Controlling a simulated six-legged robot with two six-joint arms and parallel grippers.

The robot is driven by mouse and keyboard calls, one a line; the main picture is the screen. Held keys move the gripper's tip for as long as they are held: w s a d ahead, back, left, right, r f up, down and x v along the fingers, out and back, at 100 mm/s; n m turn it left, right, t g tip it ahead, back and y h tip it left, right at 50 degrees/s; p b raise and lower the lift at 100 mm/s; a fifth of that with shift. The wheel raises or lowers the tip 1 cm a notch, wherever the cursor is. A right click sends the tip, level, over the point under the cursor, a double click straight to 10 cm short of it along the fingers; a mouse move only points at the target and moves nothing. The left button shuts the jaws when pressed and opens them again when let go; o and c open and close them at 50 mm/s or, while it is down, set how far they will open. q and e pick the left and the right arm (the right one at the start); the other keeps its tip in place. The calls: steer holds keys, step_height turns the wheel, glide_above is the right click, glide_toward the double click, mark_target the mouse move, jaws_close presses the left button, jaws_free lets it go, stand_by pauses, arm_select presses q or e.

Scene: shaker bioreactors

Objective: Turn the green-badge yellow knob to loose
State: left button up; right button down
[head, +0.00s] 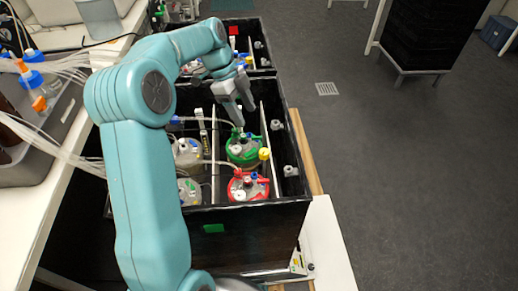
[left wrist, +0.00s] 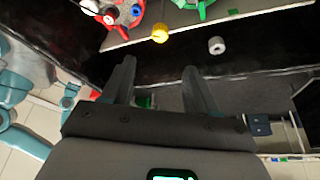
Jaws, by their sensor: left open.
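The yellow knob (head: 264,153) is a small round knob beside the green-lidded vessel (head: 243,150) in the near black box. It also shows in the left wrist view (left wrist: 160,33), beyond my fingertips. A green badge (head: 213,228) is on the box's front wall. My left gripper (head: 245,114) is open and empty above the back part of this box, apart from the knob. In the left wrist view its two fingers (left wrist: 160,66) are spread, with the knob ahead of the gap between them. My right gripper is not in view.
A red-lidded vessel (head: 248,187) stands in front of the green one. Grey-white knobs (head: 290,171) are along the box's right side. A second black box with a red badge (head: 233,30) is behind. Tubes and bottles crowd the left bench.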

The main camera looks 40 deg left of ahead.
mark_target(264, 151)
arm_select(q)
steer(key=b+x, duration=0.1)
steer(key=x, duration=1.3)
steer(key=shift+w+d+f, duration=0.15)
steer(key=shift+d+f, duration=0.1)
steer(key=shift+f, duration=0.1)
steer(key=c, duration=1)
